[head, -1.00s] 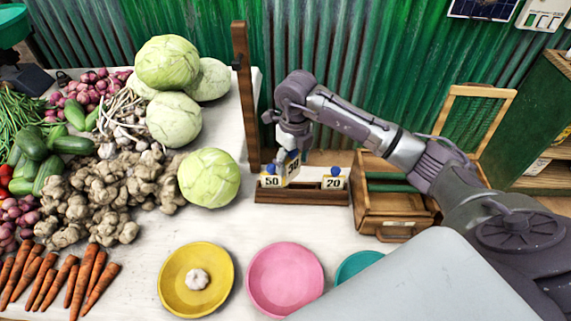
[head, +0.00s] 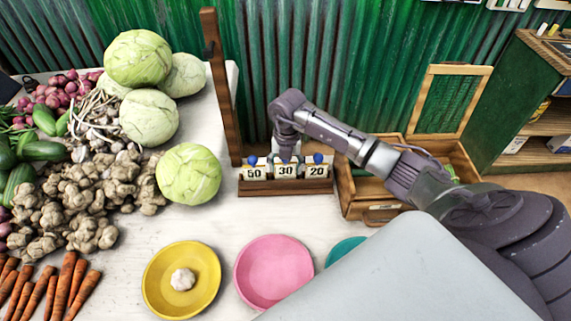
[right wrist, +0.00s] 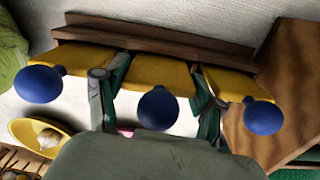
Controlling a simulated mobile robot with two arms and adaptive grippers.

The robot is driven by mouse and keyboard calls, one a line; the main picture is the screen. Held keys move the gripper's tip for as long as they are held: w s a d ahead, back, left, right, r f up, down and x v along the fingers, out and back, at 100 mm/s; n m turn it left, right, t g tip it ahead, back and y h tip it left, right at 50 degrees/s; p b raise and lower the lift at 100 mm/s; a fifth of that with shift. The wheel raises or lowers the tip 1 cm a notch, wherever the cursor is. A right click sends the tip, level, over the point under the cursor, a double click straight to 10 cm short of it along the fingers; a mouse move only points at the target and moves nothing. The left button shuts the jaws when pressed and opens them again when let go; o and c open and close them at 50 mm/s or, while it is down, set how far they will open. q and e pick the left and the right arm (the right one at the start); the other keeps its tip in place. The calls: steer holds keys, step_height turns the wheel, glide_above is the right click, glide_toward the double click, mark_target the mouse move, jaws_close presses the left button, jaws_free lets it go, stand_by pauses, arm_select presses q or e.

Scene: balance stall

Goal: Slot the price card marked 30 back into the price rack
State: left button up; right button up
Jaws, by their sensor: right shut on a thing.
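The price card marked 30 (head: 286,171) is upright in the middle of the dark wooden price rack (head: 285,188), level with its neighbours. The card marked 50 (head: 254,173) is on its left and the card marked 20 (head: 317,171) on its right. My right gripper (head: 286,157) is shut on the 30 card from above. In the right wrist view its fingers (right wrist: 158,88) are on either side of the middle yellow card (right wrist: 155,74), behind a blue knob. The card's bottom edge and the slot are hidden. My left gripper is not in view.
A wooden post (head: 222,90) rises left of the rack, beside a cabbage (head: 188,173). An open wooden box (head: 385,208) stands close on the right. Yellow (head: 208,262) and pink (head: 273,270) plates lie in front, with clear white tabletop between.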

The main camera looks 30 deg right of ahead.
steer(key=o, duration=1.1)
steer(key=shift+r, duration=0.1)
steer(key=shift+r+p, duration=2.75)
steer(key=shift+r, duration=0.7)
